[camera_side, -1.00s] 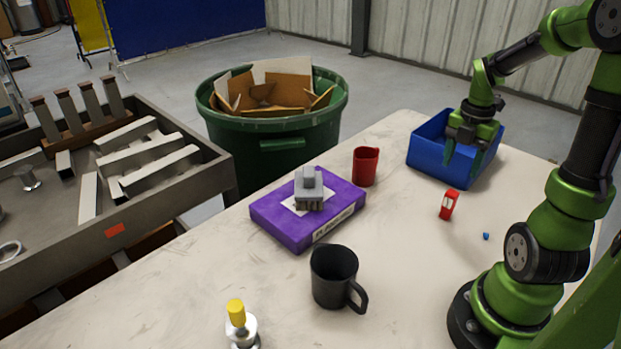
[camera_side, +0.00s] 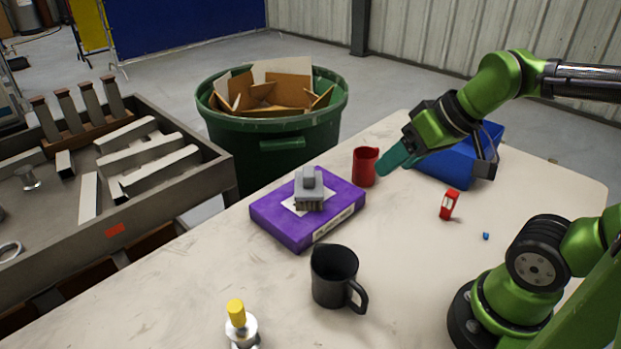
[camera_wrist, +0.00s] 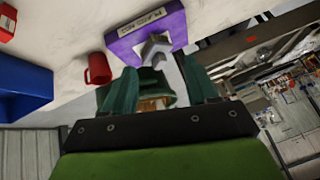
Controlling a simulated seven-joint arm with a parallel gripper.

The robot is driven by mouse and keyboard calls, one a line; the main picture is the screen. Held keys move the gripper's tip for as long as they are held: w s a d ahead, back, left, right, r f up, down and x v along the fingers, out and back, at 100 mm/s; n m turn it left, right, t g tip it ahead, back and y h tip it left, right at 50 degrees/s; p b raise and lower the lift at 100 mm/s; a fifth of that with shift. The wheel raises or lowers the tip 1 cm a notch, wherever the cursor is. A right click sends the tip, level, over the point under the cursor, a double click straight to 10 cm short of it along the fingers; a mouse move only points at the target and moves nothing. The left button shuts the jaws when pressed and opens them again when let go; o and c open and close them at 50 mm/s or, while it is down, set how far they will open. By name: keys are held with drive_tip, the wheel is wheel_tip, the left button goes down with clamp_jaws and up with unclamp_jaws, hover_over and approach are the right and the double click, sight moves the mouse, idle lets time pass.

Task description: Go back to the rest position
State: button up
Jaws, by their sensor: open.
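My gripper (camera_side: 437,165) is above the table (camera_side: 408,265), in front of the blue bin (camera_side: 452,163) in the side view. Its teal fingers point left, with the tips close to the red cup (camera_side: 365,167) in the picture. I cannot tell the exact gap. In the wrist view the two fingers (camera_wrist: 160,95) stand apart with nothing held between them. Beyond them show the purple box (camera_wrist: 125,42) with a grey brush-like block (camera_wrist: 156,46) on it, and the red cup (camera_wrist: 99,68). My gripper hides part of the blue bin.
A black mug (camera_side: 334,276), a bottle with a yellow top (camera_side: 237,314), a red item (camera_side: 449,204) and a small blue piece (camera_side: 486,236) are on the table. A green barrel (camera_side: 275,127) of cardboard stands behind. A metal tray (camera_side: 190,205) is at left.

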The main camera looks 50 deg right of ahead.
drive_tip(key=shift+s+a+r+m+t+y, duration=0.15)
drive_tip(key=shift+s+a+m, duration=0.05)
drive_tip(key=shift+a+m, duration=0.25)
drive_tip(key=shift+s+a+r+m+t+y, duration=0.1)
drive_tip(key=shift+s+a+m+t+y, duration=0.1)
drive_tip(key=shift+a+m, duration=0.25)
idle(0.7)
